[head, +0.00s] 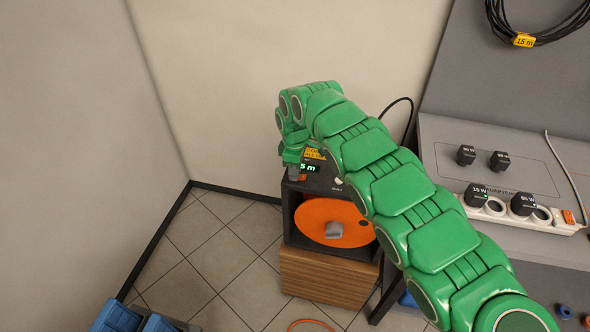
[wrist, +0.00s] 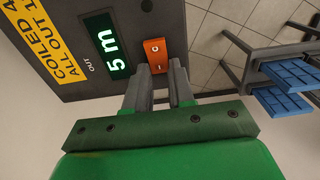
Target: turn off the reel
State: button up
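The reel is an orange disc (head: 318,222) with a grey handle, set in a dark cabinet on a wooden box. On the cabinet's top panel, an orange rocker switch (wrist: 155,52) marked O and I sits beside a lit green display (wrist: 108,46) reading "5 m", labelled OUT. The switch also shows small in the head view (head: 303,177). My gripper (wrist: 160,70) is at the panel, its two grey fingers slightly apart with nothing between them. The fingertips are right by the I end of the switch; I cannot tell whether they touch it. My gripper partly covers the panel in the head view (head: 292,163).
A yellow label (wrist: 50,45) lies beside the display. A grey bench (head: 450,140) at right holds a white power strip (head: 520,213) with black plugs. Blue crates (head: 118,317) stand at lower left. Tiled floor (head: 215,240) is open left of the cabinet.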

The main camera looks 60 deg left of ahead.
aim_at(304, 176)
grip_shut()
jog(key=shift+w+d+g+y, duration=0.3)
jog(key=shift+w+g+y, duration=0.1)
jog(key=shift+g+y, duration=0.5)
jog(key=shift+s+r, duration=0.1)
jog(key=o, duration=0.7)
grip_release()
jog(key=shift+r, duration=0.1)
jog(key=v, duration=0.7)
jog(key=shift+d+r, duration=0.15)
jog(key=shift+r, duration=0.15)
